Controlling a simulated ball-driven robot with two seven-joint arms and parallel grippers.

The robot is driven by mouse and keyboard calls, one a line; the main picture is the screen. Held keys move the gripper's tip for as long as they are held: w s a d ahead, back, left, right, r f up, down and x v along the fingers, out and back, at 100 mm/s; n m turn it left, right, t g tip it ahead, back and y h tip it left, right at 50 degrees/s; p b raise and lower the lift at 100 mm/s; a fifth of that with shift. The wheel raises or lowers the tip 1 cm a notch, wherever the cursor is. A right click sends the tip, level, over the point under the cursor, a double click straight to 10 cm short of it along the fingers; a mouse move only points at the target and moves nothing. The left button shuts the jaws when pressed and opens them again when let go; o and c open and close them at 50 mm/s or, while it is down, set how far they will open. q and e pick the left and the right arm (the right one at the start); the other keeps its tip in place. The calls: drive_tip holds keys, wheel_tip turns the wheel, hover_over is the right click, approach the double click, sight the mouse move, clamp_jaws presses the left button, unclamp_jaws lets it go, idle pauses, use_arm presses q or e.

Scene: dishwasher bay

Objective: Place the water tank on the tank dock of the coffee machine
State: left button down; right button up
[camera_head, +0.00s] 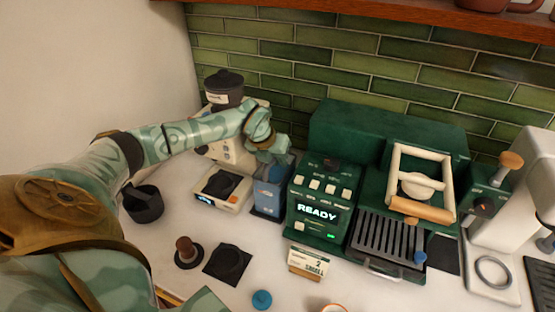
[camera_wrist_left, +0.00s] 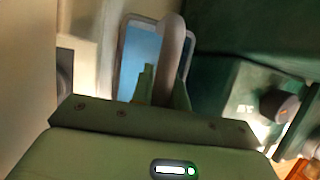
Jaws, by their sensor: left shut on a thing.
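The blue, see-through water tank (camera_head: 268,194) stands upright close against the left side of the green coffee machine (camera_head: 320,215). My left gripper (camera_head: 272,152) is over the tank's top and shut on its handle. In the left wrist view, the gripper fingers (camera_wrist_left: 163,88) close around the grey handle (camera_wrist_left: 172,45), and the tank's blue inside and pale rim (camera_wrist_left: 141,55) show behind. A dark flat base, seemingly the tank dock (camera_head: 266,214), shows at the tank's lower edge. I cannot tell whether the tank rests on it. My right gripper is out of view.
A scale (camera_head: 222,189) sits just left of the tank, with a grinder (camera_head: 224,90) behind. A black cup (camera_head: 144,203), a tamper (camera_head: 187,252), a dark mat (camera_head: 228,264), a small carton (camera_head: 308,262) and a blue cap (camera_head: 262,299) lie in front. The tiled wall is behind.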

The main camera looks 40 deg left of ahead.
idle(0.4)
use_arm(q)
drive_tip(key=c, duration=1.3)
unclamp_jaws()
drive_tip(key=shift+f, duration=0.1)
drive_tip(key=shift+f, duration=0.1)
drive_tip(key=shift+s, duration=0.1)
drive_tip(key=v, duration=1.6)
drive_tip(key=shift+r, duration=0.25)
